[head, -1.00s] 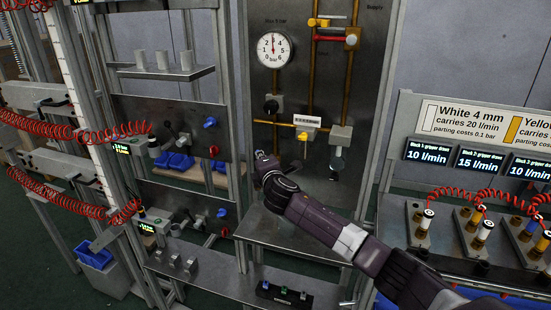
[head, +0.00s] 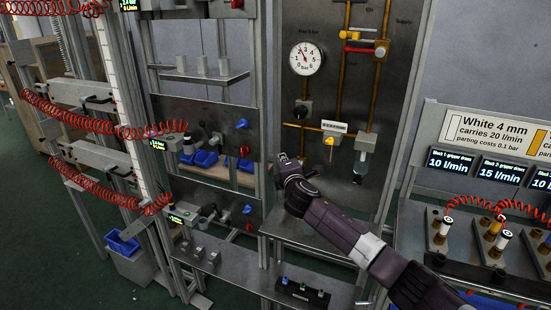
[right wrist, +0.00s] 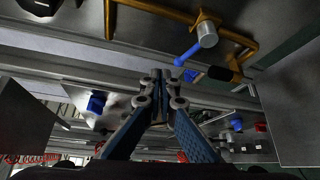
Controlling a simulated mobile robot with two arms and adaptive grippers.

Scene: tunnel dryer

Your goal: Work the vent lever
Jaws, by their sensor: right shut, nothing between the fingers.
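My right gripper (head: 283,158) is shut and empty in front of the steel pipe panel. In the right wrist view its fingertips (right wrist: 160,78) are together, with nothing between them. A blue-handled lever (right wrist: 188,55) on a grey round body is just beyond and right of the fingertips, apart from them in the picture. Brass pipe runs beside it. In the head view a yellow lever (head: 329,147) hangs below the brass pipe, right of the gripper. I cannot read a label naming the vent lever. My left gripper is out of view.
A round gauge (head: 306,59) is above the gripper. A red-handled valve (head: 358,49) is at the upper right. The left frame carries blue knobs (head: 241,124) and a red knob (head: 244,150). A steel shelf (head: 335,247) lies below my arm. Red coiled hoses (head: 85,118) hang at left.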

